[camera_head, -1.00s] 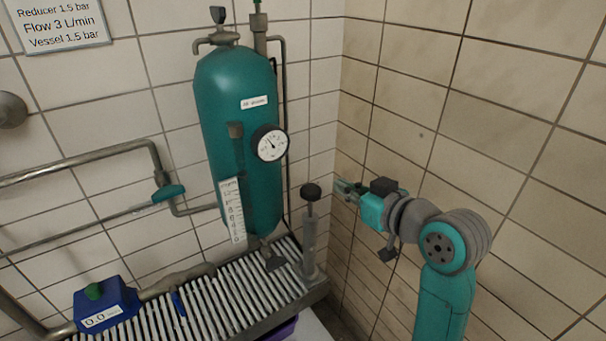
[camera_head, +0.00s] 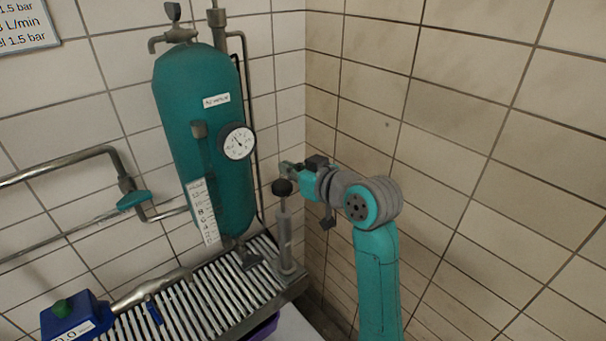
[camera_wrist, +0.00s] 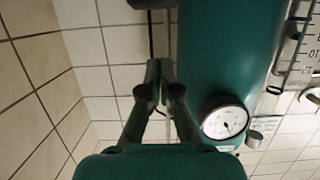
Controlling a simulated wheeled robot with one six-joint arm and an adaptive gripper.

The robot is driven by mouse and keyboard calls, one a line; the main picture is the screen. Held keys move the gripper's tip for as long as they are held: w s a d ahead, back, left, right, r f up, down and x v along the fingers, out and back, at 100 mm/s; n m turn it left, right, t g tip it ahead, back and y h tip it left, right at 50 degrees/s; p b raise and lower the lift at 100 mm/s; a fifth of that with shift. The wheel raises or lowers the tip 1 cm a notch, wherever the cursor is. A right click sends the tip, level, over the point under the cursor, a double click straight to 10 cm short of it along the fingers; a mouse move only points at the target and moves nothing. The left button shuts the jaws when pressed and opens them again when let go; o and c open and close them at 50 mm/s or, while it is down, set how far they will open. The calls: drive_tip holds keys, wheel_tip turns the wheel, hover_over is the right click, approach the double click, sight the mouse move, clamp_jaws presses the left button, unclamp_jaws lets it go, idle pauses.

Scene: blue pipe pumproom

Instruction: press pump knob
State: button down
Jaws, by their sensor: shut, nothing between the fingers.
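The pump is a grey upright cylinder (camera_head: 284,240) with a round black knob (camera_head: 282,187) on top, at the front right of the slatted bench in the head view. My gripper (camera_head: 286,168) is shut and empty. In the head view its tips show just above the knob and partly behind it; whether they touch it, I cannot tell. In the wrist view the closed fingertips (camera_wrist: 159,70) are in the middle, and a dark piece at the top edge, cut off by the frame, may be the knob.
A teal tank (camera_head: 205,130) with a gauge (camera_head: 238,143) and a scale stands left of the pump; its gauge (camera_wrist: 225,122) is close to the fingers in the wrist view. The slatted bench (camera_head: 205,300) lies below. A tiled wall (camera_head: 450,150) is to the right.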

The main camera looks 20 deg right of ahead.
sight(282, 201)
drive_tip(key=shift+x, duration=0.85)
wheel_tip(282, 201, down, 3)
drive_tip(key=shift+s+d+r, duration=0.1)
drive_tip(key=shift+s+r, duration=0.1)
drive_tip(key=shift+f, duration=0.65)
drive_tip(key=shift+f, duration=0.1)
wheel_tip(282, 201, down, 6)
drive_tip(key=shift+f, duration=0.1)
